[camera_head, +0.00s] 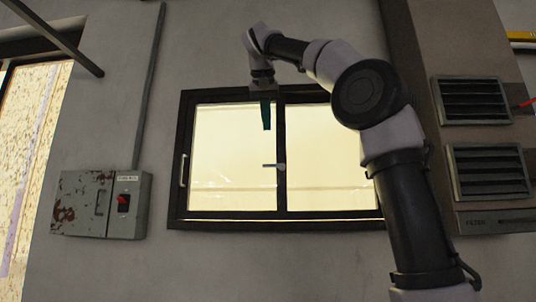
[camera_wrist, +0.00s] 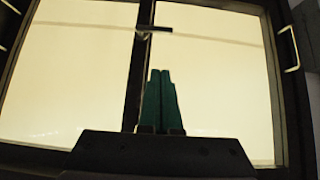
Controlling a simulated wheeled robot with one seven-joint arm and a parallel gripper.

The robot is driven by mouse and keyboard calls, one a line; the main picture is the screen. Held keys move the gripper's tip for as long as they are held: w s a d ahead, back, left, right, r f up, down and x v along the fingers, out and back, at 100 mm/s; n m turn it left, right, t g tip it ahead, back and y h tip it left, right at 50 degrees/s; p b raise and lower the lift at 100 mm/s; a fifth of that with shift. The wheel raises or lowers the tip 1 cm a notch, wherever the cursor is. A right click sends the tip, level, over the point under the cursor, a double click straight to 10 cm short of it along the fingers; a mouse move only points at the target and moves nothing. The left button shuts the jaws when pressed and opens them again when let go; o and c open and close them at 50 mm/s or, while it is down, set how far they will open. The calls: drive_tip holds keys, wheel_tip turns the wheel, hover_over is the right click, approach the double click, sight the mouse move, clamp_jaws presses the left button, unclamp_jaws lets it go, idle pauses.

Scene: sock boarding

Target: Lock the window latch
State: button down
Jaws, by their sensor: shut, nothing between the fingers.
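The window latch (camera_head: 274,166) is a small grey lever on the dark middle bar of the window (camera_head: 230,214). In the head view it lies about level, its arm reaching left from the bar over the left pane. The wrist view shows the latch (camera_wrist: 158,31) near the top, reaching right from the bar. My gripper (camera_head: 266,127) has green fingers, shut and empty, hanging in front of the left pane's upper right part. In the wrist view the fingertips (camera_wrist: 160,71) point toward the latch, with a gap between them in the picture.
A pale pull handle (camera_head: 183,170) is on the window frame's left side. A rusty grey switch box (camera_head: 102,204) with a red knob hangs on the wall to the left. Louvred vents (camera_head: 472,99) are to the right. The space just before the window looks clear.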

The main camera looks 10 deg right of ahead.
hover_over(274, 166)
drive_tip(key=s+a, duration=0.1)
drive_tip(key=a, duration=0.1)
wheel_tip(274, 166, down, 4)
wheel_tip(274, 166, down, 3)
drive_tip(key=shift+f, duration=0.2)
drive_tip(key=shift+w+f, duration=0.1)
drive_tip(key=shift+f, duration=0.55)
